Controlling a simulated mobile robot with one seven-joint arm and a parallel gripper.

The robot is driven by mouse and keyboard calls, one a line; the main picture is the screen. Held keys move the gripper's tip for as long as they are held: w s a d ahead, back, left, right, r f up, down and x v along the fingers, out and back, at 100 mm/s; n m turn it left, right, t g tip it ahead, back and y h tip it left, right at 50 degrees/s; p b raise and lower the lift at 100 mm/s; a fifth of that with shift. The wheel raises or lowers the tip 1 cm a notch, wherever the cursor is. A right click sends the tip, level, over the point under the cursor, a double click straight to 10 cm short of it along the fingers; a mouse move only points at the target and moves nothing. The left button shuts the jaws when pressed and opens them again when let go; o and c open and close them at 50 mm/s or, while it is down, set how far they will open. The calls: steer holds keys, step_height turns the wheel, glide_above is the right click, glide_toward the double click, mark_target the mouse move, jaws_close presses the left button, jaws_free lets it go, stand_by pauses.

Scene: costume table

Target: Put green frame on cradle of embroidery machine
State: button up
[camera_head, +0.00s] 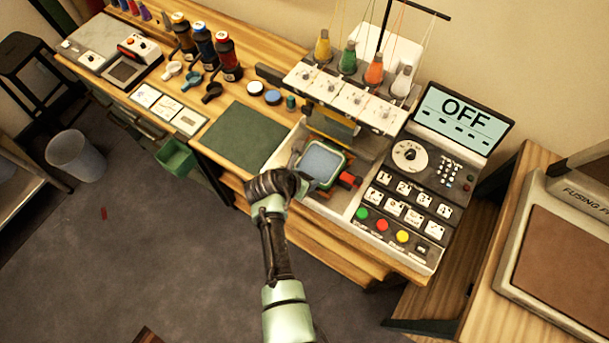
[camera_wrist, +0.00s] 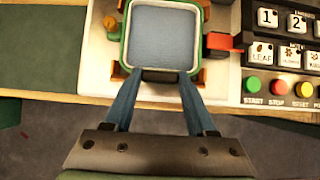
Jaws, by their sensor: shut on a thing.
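The green frame (camera_head: 320,164) is a rounded square with a blue-grey cloth in it. It is at the embroidery machine (camera_head: 372,150), over the cradle area below the needle heads. In the wrist view the green frame (camera_wrist: 163,68) is at the top, and my gripper (camera_wrist: 160,78) is shut on its dark near tab. Orange-brown cradle parts (camera_wrist: 115,72) show on both sides of the frame. I cannot tell whether the frame rests on the cradle or is just above it. My gripper (camera_head: 301,178) in the head view is mostly hidden behind my wrist.
A red lever or block (camera_wrist: 222,41) is just right of the frame. The control panel (camera_head: 408,190) with buttons and an OFF screen (camera_head: 461,118) is on the right. A green mat (camera_head: 246,136) lies left of the machine. Thread cones (camera_head: 349,60) stand above the heads.

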steer(key=shift+f+b, duration=0.3)
steer(key=shift+f, duration=0.15)
stand_by(0.4)
steer(key=o, duration=1.4)
steer(key=shift+c, duration=0.2)
steer(key=shift+r, duration=0.1)
step_height(320, 180, up, 4)
steer(key=p, duration=0.5)
steer(key=shift+r, duration=0.15)
